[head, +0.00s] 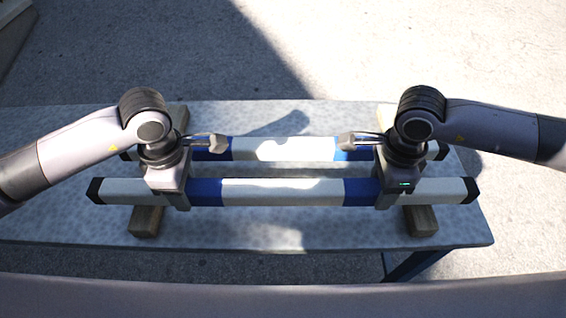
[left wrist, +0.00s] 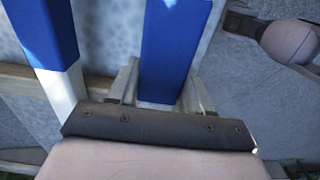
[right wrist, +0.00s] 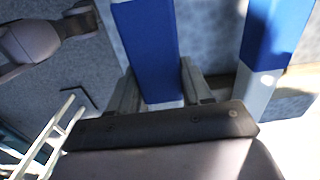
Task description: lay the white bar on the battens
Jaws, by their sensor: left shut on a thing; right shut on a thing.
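Two white bars with blue bands and dark end caps run side by side across the head view. My left gripper (head: 172,195) is shut on a blue band of the near white bar (head: 282,192), toward its left end. My right gripper (head: 393,195) is shut on its other blue band, toward the right end. The wrist views show the fingers on both sides of this bar (left wrist: 172,50) (right wrist: 150,45). The bar is level above the wooden battens, left (head: 145,221) and right (head: 420,221). I cannot tell whether it touches them.
The far bar (head: 285,149) lies parallel just behind, partly hidden by my arms. The battens stand on a grey speckled table (head: 280,235). The table is clear between the battens in front of the near bar. Concrete ground (head: 400,50) is open beyond.

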